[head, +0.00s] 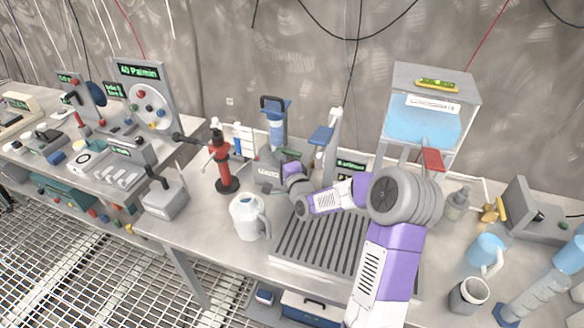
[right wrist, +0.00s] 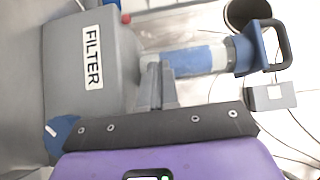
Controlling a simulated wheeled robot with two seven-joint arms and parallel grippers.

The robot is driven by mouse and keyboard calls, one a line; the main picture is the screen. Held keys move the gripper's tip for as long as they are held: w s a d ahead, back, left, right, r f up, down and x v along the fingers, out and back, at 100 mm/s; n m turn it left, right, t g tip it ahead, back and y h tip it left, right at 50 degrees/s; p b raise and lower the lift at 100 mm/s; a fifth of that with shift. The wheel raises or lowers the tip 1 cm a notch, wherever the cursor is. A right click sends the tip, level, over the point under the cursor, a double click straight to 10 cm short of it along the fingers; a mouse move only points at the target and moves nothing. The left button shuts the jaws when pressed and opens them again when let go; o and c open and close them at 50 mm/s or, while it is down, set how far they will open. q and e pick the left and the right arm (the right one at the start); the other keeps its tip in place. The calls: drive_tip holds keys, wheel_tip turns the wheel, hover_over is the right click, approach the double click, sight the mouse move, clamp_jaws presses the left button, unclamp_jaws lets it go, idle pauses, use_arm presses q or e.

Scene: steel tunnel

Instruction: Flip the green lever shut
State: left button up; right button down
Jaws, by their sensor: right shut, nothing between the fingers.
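I cannot make out a green lever for certain in either view. A small yellow and green piece (head: 436,83) lies on top of the grey-framed tank at the back. My right gripper (head: 279,158) is over the middle of the bench, beside a grey box labelled FILTER (head: 268,173). In the right wrist view its fingers (right wrist: 157,78) are shut together and empty. There the grey FILTER box (right wrist: 92,60) is left of the fingers, and a clear and blue cylinder (right wrist: 195,60) with a blue handle lies beyond the tips. My left gripper is not in view.
A white jug (head: 248,217) and a red stand (head: 222,165) are left of my right arm. A ribbed drain tray (head: 310,240) lies under the arm. A blue-and-clear tank (head: 423,125) stands behind.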

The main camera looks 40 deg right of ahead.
drive_tip(key=shift+r, duration=0.1)
idle(0.4)
drive_tip(key=p+v, duration=0.1)
drive_tip(key=v, duration=0.6)
drive_tip(key=shift+s, duration=0.25)
drive_tip(key=shift+a, duration=0.1)
